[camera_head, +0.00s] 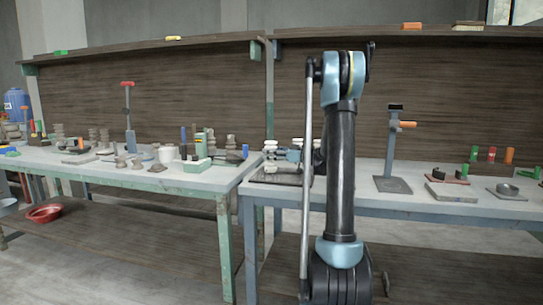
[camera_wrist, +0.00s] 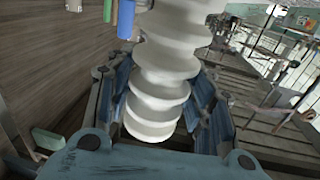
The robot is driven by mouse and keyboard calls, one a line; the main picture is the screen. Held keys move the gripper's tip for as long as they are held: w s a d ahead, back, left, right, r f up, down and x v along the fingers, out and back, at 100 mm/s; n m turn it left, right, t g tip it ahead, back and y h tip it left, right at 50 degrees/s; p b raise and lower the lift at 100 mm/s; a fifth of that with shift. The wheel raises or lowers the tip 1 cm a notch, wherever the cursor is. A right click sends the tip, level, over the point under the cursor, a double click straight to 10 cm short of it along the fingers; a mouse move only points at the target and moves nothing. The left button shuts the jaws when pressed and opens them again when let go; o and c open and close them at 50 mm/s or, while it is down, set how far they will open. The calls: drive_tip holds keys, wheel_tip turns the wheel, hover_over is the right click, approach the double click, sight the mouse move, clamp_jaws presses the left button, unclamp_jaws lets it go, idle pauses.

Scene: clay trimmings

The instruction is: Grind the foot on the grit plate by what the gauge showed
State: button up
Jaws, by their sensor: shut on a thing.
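My gripper (camera_wrist: 163,98) is shut on a white piece (camera_wrist: 158,88) shaped like a stack of rounded discs. The blue finger pads press on both sides of it in the wrist view. In the head view my gripper (camera_head: 294,156) is mostly hidden behind my arm, near white disc-shaped pieces (camera_head: 270,149). A dark flat plate (camera_head: 272,177) lies below there on the right table; I cannot tell whether it is the grit plate. A pale flat slab (camera_head: 452,192) lies farther right. I cannot tell which thing is the gauge, or whether the held piece touches anything.
The right table (camera_head: 350,184) holds an upright stand with an orange handle (camera_head: 407,125) and a shallow grey dish (camera_head: 507,189). The left table (camera_head: 120,174) is crowded with brown pieces and a red-topped stand (camera_head: 129,110). A red bowl (camera_head: 45,213) sits low at the left.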

sight(276, 144)
drive_tip(key=shift+w+d+r, duration=0.1)
drive_tip(key=shift+w, duration=0.15)
drive_tip(key=shift+s+r, duration=0.25)
drive_tip(key=shift+r, duration=0.25)
drive_tip(key=shift+s+r, duration=0.25)
drive_tip(key=shift+r, duration=0.25)
drive_tip(key=shift+s+d+r, duration=0.1)
drive_tip(key=shift+s+r, duration=0.05)
drive_tip(key=shift+r, duration=1.05)
drive_tip(key=shift+d, duration=0.1)
